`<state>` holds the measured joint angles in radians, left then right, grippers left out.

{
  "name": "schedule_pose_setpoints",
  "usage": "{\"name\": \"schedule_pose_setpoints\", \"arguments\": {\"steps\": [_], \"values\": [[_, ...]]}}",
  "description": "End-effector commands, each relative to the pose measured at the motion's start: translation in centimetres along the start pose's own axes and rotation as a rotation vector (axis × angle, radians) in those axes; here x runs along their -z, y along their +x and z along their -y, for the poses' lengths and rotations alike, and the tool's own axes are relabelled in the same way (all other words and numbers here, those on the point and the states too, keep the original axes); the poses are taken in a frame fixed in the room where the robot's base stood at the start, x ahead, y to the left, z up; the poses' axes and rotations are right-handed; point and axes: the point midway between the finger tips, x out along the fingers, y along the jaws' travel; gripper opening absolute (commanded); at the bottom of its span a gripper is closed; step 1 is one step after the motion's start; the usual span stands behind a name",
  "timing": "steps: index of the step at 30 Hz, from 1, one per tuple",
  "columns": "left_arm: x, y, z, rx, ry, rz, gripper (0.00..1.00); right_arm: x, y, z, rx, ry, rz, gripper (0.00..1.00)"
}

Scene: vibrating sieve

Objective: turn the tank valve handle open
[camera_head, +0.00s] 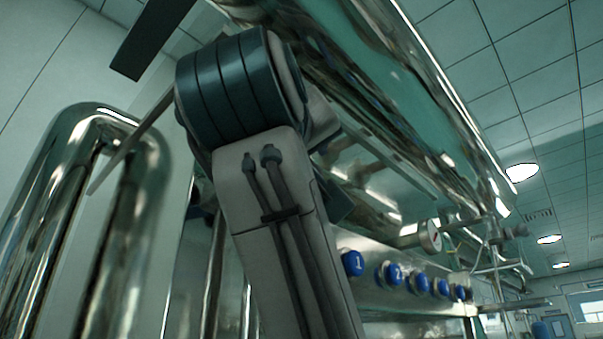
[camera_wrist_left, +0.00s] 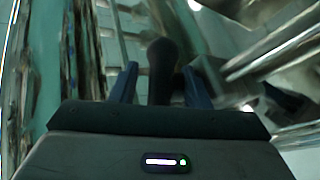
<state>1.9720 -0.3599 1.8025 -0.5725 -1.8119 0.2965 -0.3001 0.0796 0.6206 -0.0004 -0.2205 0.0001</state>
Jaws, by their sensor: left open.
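In the left wrist view my left gripper (camera_wrist_left: 160,84) is open, its two dark blue fingers pointing up the picture. A dark rounded grip (camera_wrist_left: 162,62), apparently the valve handle, stands between the fingers. Gaps show on both sides, so the fingers do not look closed on it. In the head view my arm link fills the middle and the gripper cannot be made out behind it. The shiny steel tank (camera_head: 400,75) runs across the upper right. I cannot tell the handle there for sure. My right gripper is in neither view.
A thick bent steel pipe (camera_head: 55,200) stands at the left. A row of several blue numbered knobs (camera_head: 353,263) sits on the steel panel at lower right, with a round gauge (camera_head: 430,236) above. A dark bar (camera_head: 150,40) crosses the upper left.

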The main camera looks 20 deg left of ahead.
Motion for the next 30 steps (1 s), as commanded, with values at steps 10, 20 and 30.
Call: {"name": "schedule_pose_setpoints", "arguments": {"steps": [10,20,30], "values": [[0.0,0.0,0.0,0.0,0.0,0.0,0.05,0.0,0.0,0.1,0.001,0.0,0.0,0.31],[0.0,-0.1,0.1,0.007,0.011,0.019,0.0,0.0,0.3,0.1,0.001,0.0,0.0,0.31],[-0.4,-0.4,0.4,0.046,0.087,0.141,0.0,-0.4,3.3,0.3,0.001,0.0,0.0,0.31]]}}
